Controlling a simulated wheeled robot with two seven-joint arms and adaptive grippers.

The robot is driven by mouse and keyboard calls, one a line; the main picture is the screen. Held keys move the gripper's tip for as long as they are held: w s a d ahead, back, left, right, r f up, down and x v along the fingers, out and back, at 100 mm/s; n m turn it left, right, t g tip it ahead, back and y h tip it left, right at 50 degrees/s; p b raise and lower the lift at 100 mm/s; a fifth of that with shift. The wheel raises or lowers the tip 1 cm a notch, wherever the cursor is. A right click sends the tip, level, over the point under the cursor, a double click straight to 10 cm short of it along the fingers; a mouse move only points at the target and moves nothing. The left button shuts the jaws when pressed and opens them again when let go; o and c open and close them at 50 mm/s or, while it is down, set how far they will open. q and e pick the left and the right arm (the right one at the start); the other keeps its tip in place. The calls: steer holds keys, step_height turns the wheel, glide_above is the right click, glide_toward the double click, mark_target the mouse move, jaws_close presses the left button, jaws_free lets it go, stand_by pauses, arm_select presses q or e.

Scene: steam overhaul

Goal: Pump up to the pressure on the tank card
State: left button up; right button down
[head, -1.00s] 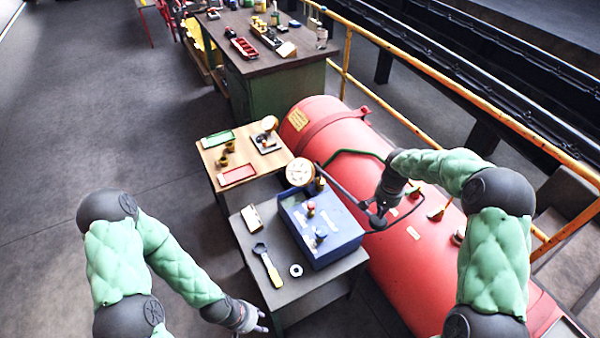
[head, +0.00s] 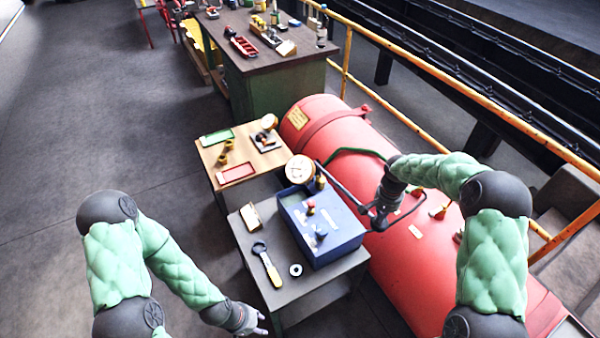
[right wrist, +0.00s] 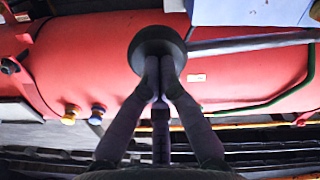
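The red tank (head: 400,275) lies along the right, with a small yellow card (head: 298,118) on its far end; I cannot read it. A blue pump box (head: 335,240) with red and blue knobs stands on a grey table. A round brass-rimmed gauge (head: 299,168) stands at its far corner; its reading is too small to tell. A grey lever (head: 343,188) runs from there to my right gripper (head: 377,220). In the right wrist view my fingers (right wrist: 160,88) close together at the lever's dark round end (right wrist: 155,45). My left gripper (head: 258,322) is empty, left of the table, fingers apart.
On the grey table (head: 292,288) lie a yellow-handled wrench (head: 267,264), a ring (head: 295,270) and a small tan card holder (head: 251,216). A wooden side table (head: 212,158) holds trays and brass fittings. A yellow railing (head: 460,95) runs behind the tank.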

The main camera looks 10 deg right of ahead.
step_height(320, 180, down, 12)
steer(key=f+b, duration=0.1)
steer(key=b, duration=0.7)
step_height(320, 180, up, 17)
steer(key=p, duration=1)
steer(key=shift+w+a, duration=0.1)
steer(key=shift+f, duration=0.15)
steer(key=shift+f+b, duration=0.8)
steer(key=shift+f, duration=0.1)
steer(key=shift+f+b, duration=3)
steer(key=shift+f, duration=1.5)
step_height(320, 180, up, 11)
steer(key=p, duration=0.6)
steer(key=shift+p, duration=0.35)
steer(key=shift+r, duration=0.1)
